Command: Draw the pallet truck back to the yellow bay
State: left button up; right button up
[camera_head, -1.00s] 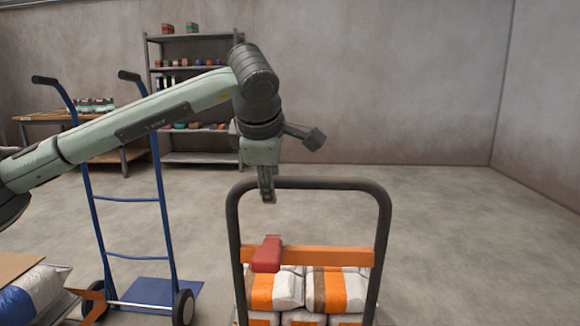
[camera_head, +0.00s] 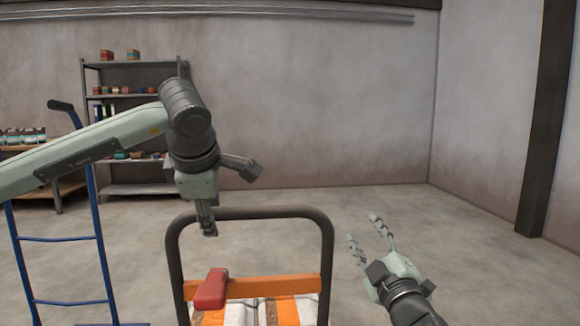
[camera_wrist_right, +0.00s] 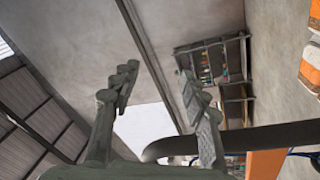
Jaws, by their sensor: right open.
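The pallet truck shows its dark looped handle (camera_head: 255,212), an orange crossbar (camera_head: 282,286) and a red lever (camera_head: 211,289). White-and-orange bags (camera_head: 268,312) lie behind the crossbar; the truck's lower part is out of frame. My left gripper (camera_head: 209,231) points down near the loop's upper left; its fingers look close together, edge-on, and contact is unclear. My right gripper (camera_head: 364,229) is open and empty, right of the loop. In the right wrist view its spread fingers (camera_wrist_right: 158,75) show near the dark bar (camera_wrist_right: 255,138). No yellow bay is visible.
A blue hand truck (camera_head: 62,240) stands at the left. Behind are a metal shelf (camera_head: 135,62) with small goods and a wooden table (camera_head: 58,187). A dark post (camera_head: 547,120) stands at the right wall. The floor at the right and back is clear.

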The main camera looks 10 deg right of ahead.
jog(key=a+r+n+g+y, duration=0.4)
jog(key=a+r+n+y, duration=0.3)
jog(key=r+n+y, duration=0.4)
jog(key=a+r+n+g+y, duration=0.4)
jog(key=a+r+n+y, duration=0.4)
jog(key=n, duration=0.6)
pick_arm(q)
jog(key=shift+a, duration=0.1)
pick_arm(e)
jog(key=n+g+h, duration=1)
jog(key=n+h, duration=0.7)
jog(key=h, duration=0.3)
send_near(288, 206)
jog(key=x, duration=1)
